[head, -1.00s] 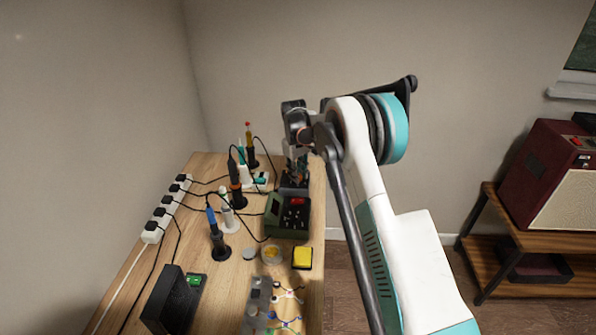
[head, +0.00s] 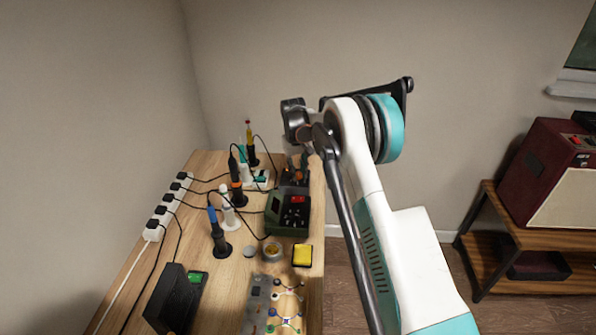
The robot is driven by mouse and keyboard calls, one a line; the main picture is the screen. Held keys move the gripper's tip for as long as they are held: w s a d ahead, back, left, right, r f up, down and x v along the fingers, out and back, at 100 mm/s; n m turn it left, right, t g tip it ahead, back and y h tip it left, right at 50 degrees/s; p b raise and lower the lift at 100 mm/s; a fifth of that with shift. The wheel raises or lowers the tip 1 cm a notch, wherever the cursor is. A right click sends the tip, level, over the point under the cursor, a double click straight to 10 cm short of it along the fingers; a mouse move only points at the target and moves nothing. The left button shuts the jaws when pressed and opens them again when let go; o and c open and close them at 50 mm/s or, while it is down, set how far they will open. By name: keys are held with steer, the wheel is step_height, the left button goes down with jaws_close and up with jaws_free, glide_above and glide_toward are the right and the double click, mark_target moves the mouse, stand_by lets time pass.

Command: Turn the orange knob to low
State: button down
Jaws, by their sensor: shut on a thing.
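My gripper (head: 298,166) is small in the head view, below my wrist at the back right of the workbench. Its fingers point down at a dark device (head: 294,180) behind the green soldering station. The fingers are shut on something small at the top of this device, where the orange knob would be. The knob itself is hidden by the fingers, and its setting cannot be read. The green station (head: 287,222) has a red display and several dark buttons, and stands just in front of the dark device.
Soldering irons in stands (head: 220,240) and their cables fill the left of the workbench (head: 222,275). A white power strip (head: 168,208) runs along the left edge. A yellow sponge (head: 302,255) and a small round tin (head: 272,251) lie in front of the station.

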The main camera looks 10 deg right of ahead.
steer(key=c, duration=1.3)
jaws_free()
steer(key=shift+c, duration=0.2)
step_height(320, 180, up, 12)
steer(key=shift+a, duration=0.4)
